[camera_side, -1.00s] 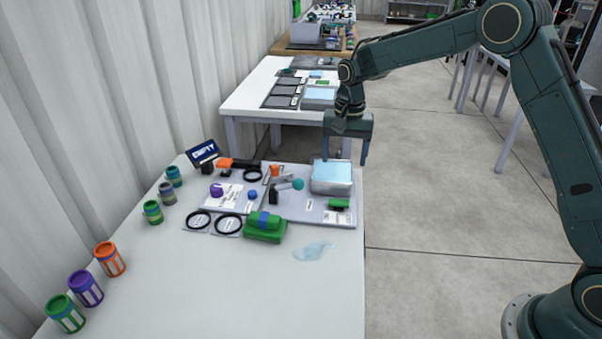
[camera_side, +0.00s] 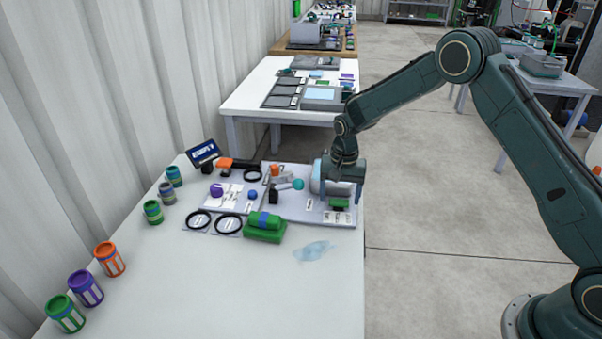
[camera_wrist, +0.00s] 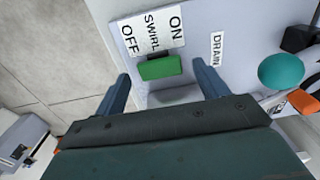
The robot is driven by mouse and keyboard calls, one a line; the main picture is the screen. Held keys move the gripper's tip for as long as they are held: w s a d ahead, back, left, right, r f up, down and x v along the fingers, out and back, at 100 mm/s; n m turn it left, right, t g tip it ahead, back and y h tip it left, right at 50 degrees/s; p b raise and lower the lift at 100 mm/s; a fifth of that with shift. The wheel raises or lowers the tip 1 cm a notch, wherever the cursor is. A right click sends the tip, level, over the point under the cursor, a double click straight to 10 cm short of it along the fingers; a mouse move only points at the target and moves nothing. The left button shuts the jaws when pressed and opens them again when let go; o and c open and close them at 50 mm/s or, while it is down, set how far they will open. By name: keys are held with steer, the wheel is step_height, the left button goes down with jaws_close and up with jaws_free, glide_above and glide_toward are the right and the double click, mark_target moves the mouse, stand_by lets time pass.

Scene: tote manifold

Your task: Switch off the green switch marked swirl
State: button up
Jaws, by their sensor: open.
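The green switch (camera_side: 339,203) sits near the front right of the grey panel (camera_side: 296,207). In the wrist view the green switch (camera_wrist: 160,68) is beside a white label (camera_wrist: 153,32) reading ON, SWIRL and OFF, with OFF on the left and ON on the right. I cannot tell which way the switch is set. My gripper (camera_side: 341,196) is above the switch, pointing down. In the wrist view my gripper (camera_wrist: 161,70) is open and empty, its fingers to the left and right of the switch; I see no clear contact.
A DRAIN label (camera_wrist: 217,48) and a teal ball knob (camera_wrist: 281,71) lie to the right in the wrist view. A green block with a blue part (camera_side: 264,227), black rings (camera_side: 228,224) and a clear bluish patch (camera_side: 313,251) lie nearby. The table's front is mostly clear.

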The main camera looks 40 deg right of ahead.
steer(key=shift+f, duration=0.4)
steer(key=c, duration=1)
steer(key=shift+d, duration=0.1)
steer(key=shift+s+d+t+y, duration=0.15)
steer(key=shift+s+t+y, duration=0.05)
steer(key=shift+t+y, duration=0.6)
steer(key=o, duration=1)
